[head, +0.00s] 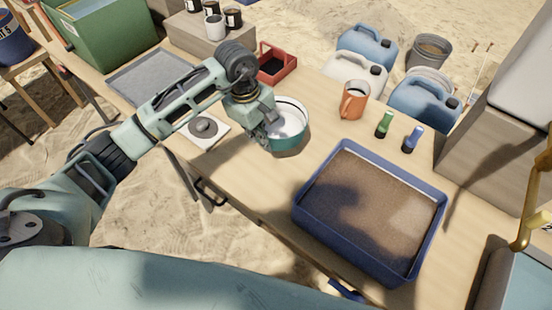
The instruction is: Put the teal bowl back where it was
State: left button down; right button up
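The teal bowl (291,137), white inside, is upright at the middle of the wooden table, with a dark shadow under its near side. My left gripper (264,134) is at the bowl's left rim, with its fingers pointing down and overlapping the rim. The fingertips are small and partly hidden, so I cannot tell whether they are closed on the rim. I also cannot tell whether the bowl rests on the table or hangs just above it.
A blue tray of soil (322,240) lies to the bowl's right front. An orange mug (354,103), green bottle (384,125) and blue bottle (412,139) stand behind it. A red tray (283,72), white square plate (206,141) and grey tray (150,77) lie leftward.

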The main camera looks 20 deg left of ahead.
pick_arm(q)
send_over(264, 167)
jog(key=shift+n, duration=0.3)
jog(key=f, duration=0.6)
jog(key=shift+s+a+p, duration=0.15)
jog(key=shift+a+p, duration=0.1)
jog(key=shift+p, duration=0.15)
jog(key=shift+f, duration=2.4)
jog(key=c, duration=2.5)
grip_release()
jog(key=shift+f, duration=0.2)
jog(key=o, duration=0.5)
jog(key=shift+r, duration=0.1)
pick_arm(e)
jog(key=shift+s+a+r, duration=0.1)
jog(key=shift+r, duration=0.2)
pick_arm(q)
jog(key=shift+r, duration=0.1)
jog(key=r, duration=0.4)
jog(key=a+r, duration=0.1)
jog(key=r, duration=0.7)
jog(key=shift+s+a, duration=0.35)
pick_arm(e)
jog(key=shift+a+f, duration=0.2)
jog(key=shift+f, duration=0.1)
